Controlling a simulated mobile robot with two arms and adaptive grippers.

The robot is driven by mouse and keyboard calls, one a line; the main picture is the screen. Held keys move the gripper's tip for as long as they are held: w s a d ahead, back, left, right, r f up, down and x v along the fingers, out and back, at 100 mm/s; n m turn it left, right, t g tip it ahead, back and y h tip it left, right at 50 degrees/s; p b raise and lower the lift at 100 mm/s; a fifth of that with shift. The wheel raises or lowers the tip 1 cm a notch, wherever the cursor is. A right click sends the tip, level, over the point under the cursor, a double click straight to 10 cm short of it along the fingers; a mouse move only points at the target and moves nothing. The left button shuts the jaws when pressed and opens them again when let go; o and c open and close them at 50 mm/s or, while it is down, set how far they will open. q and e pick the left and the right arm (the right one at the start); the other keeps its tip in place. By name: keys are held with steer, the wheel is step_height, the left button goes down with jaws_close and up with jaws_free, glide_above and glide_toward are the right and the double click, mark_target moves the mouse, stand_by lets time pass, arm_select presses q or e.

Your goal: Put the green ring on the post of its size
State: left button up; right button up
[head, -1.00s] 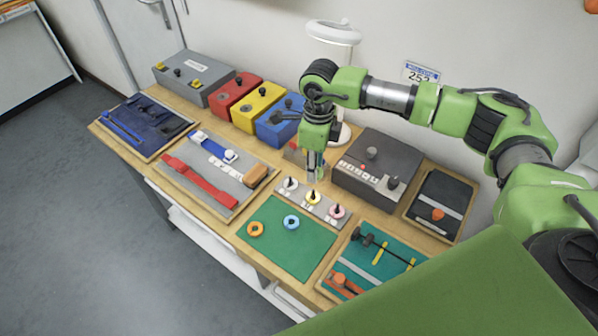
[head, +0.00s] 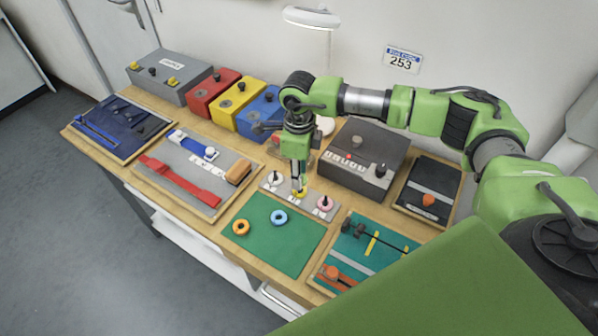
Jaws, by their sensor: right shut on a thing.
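The grey post board (head: 312,204) stands behind the green mat (head: 262,255). Its left post carries a white ring (head: 276,178), its middle post a yellow ring (head: 303,194), its right post a pink ring (head: 325,203). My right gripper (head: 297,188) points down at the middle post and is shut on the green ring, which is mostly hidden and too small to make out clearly. I cannot tell whether the held ring is around the post or above it. My left gripper is not in view.
An orange ring (head: 241,227) and a blue ring (head: 279,217) lie on the mat. A dark grey control box (head: 364,153) stands behind right, a tool tray (head: 367,252) front right, a strap tray (head: 190,182) left. Red, yellow and blue boxes (head: 238,104) stand at the back.

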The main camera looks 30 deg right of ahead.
stand_by(1.2)
steer(key=shift+f+b, duration=0.15)
steer(key=shift+b, duration=0.55)
stand_by(0.8)
steer(key=shift+f+b, duration=0.7)
stand_by(0.4)
steer(key=o, duration=1.1)
steer(key=shift+o, duration=0.2)
steer(key=shift+r+p, duration=1.85)
steer(key=shift+r, duration=1.7)
